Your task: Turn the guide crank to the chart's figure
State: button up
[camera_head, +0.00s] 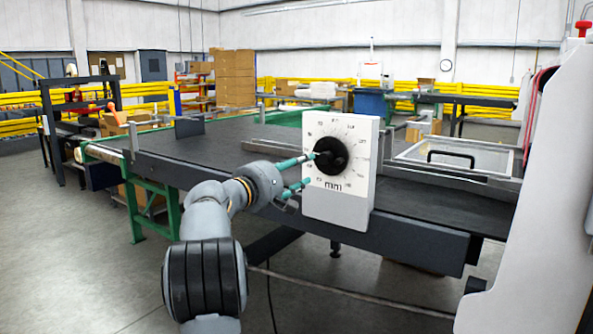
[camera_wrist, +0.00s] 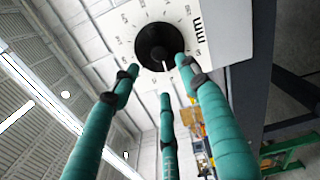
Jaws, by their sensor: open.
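The guide crank (camera_head: 331,157) is a round black knob on a white dial plate (camera_head: 338,203) marked "mm" with figures around it. The plate stands at the front edge of the machine. The crank also shows in the wrist view (camera_wrist: 159,46), with a pale pointer line below it. The figures are too small to read surely. In the wrist view the fingers (camera_wrist: 165,85) spread below the crank; contact is unclear. No chart is recognisable.
A dark conveyor bed (camera_head: 225,140) runs behind the dial plate. A clear-topped cover with a black handle (camera_head: 451,157) lies to its right. A large white panel (camera_head: 540,210) stands at the right edge. The floor at left is free.

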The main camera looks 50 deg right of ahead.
jog(key=shift+s+a, duration=0.1)
jog(key=shift+a, duration=0.35)
